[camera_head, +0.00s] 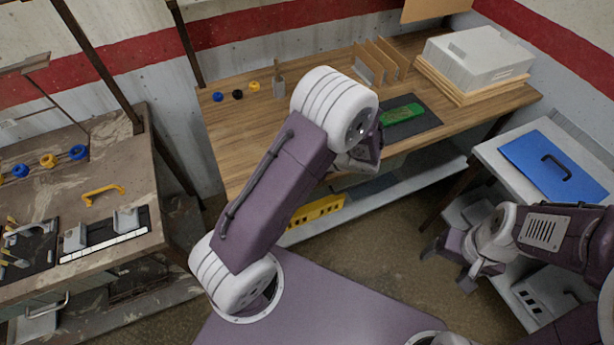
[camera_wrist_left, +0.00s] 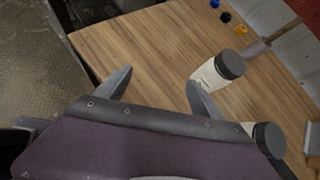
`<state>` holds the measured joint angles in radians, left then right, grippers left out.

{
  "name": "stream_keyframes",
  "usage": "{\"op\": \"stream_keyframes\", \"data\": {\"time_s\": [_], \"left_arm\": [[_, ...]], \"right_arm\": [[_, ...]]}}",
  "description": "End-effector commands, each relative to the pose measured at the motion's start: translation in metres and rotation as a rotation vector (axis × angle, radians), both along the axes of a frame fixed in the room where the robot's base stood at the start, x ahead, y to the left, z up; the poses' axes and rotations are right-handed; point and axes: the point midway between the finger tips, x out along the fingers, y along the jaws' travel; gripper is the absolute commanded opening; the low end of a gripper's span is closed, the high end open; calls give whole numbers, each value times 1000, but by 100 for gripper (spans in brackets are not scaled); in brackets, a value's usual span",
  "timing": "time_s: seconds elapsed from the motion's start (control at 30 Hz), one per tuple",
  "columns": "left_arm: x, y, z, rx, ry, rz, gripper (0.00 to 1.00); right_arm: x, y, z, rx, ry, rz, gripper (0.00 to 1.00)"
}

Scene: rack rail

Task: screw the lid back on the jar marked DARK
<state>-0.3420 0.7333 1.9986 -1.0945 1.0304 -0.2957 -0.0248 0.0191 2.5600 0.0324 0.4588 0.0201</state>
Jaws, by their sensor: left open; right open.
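In the left wrist view a pale jar (camera_wrist_left: 208,77) with a dark grey lid (camera_wrist_left: 231,64) stands on the wooden bench. A second pale jar (camera_wrist_left: 248,128) with a dark lid (camera_wrist_left: 269,139) is partly hidden behind my gripper body. The marking on the near label is too small to read, so I cannot tell which is DARK. My left gripper (camera_wrist_left: 160,77) is open and empty above the bench, its right finger overlapping the first jar in view. In the head view my left arm hides the jars. My right gripper (camera_head: 451,265) is open and empty, low at the right.
On the wooden bench (camera_head: 240,135) stand small coloured knobs (camera_head: 237,94), a grey holder (camera_head: 279,88), wooden dividers (camera_head: 378,62), a green board (camera_head: 402,113) and a white box (camera_head: 478,57). A blue panel (camera_head: 545,160) lies on the right-hand table. A cluttered workbench (camera_head: 75,225) is at left.

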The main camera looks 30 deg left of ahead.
Motion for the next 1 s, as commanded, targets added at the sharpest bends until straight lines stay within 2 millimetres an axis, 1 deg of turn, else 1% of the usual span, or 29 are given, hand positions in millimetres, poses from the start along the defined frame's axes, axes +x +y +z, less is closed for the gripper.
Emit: {"op": "stream_keyframes", "data": {"time_s": [0.03,0.07,0.1,0.17,0.2,0.27,0.3,0.4,0.5,0.6,1.0], "left_arm": [[-32,2,4,-129,-55,175,78],[-51,-3,3,-212,-94,289,78],[-73,-11,3,-316,-149,440,78],[-98,-27,5,-461,-243,661,78],[-110,-38,8,-545,-308,798,78],[-121,-53,12,-653,-403,985,78],[-124,-61,16,-712,-463,1091,78],[-128,-73,23,-815,-579,1290,78],[-127,-78,28,-867,-643,1393,78],[-127,-80,29,-879,-660,1424,78],[-127,-80,29,-878,-657,1419,78]], "right_arm": [[0,0,0,0,0,0,76],[0,0,0,0,0,0,76],[0,0,0,0,0,0,76],[0,0,0,0,0,0,76],[0,0,0,0,0,0,76],[0,0,0,0,0,0,76],[0,0,0,0,0,0,76],[0,0,0,0,0,0,76],[0,0,0,0,0,0,76],[0,0,0,0,0,0,76],[0,0,0,0,0,0,76]]}}
